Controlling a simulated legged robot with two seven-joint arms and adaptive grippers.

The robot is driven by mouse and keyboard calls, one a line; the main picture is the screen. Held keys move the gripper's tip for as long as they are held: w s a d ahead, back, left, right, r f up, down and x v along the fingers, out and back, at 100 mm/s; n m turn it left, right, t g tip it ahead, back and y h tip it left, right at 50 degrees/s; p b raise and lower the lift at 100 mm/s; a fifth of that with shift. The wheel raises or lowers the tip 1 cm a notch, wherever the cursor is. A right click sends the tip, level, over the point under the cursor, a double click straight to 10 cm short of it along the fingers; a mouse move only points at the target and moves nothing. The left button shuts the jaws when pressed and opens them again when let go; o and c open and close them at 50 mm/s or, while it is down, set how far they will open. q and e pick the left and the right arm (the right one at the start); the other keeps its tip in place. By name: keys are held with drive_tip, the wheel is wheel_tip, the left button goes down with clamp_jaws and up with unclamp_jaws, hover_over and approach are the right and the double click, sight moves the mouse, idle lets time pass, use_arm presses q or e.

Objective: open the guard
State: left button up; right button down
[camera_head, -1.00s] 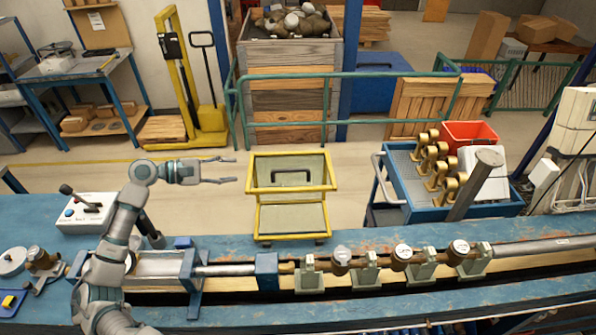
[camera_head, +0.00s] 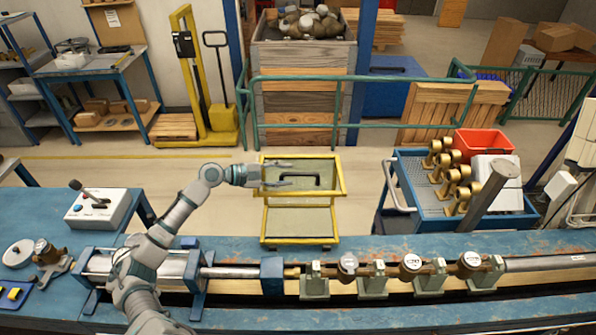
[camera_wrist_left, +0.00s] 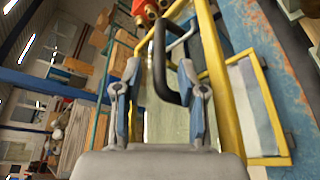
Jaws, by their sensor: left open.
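The guard (camera_head: 264,217) is a yellow frame with clear panels, standing upright at the far edge of the blue bench. A black handle (camera_head: 313,181) sits on its upper panel. My left gripper (camera_head: 285,176) is at the left part of that upper panel, its fingers pointing right toward the handle. In the left wrist view the open fingers (camera_wrist_left: 163,100) stand on both sides of the black handle (camera_wrist_left: 160,62), with its bar between or just ahead of them. I cannot tell whether they touch it. My right gripper is not in view.
The bench carries a row of meters (camera_head: 411,263) on a pipe line in front of the guard. A control box (camera_head: 97,208) with a lever stands at left. A blue cart (camera_head: 410,180) with brass parts and a red bin (camera_head: 484,146) stands at right. A green railing (camera_head: 350,79) runs behind.

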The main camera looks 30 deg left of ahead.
sight(293, 175)
use_arm(q)
drive_tip(key=x, duration=0.3)
drive_tip(key=shift+w+d+p, duration=0.2)
drive_tip(key=shift+w+p, duration=0.15)
drive_tip(key=shift+w, duration=0.05)
drive_tip(key=shift+w+d+f, duration=0.15)
drive_tip(key=shift+w+d, duration=0.1)
drive_tip(key=shift+d, duration=0.5)
drive_tip(key=shift+a, duration=0.25)
clamp_jaws()
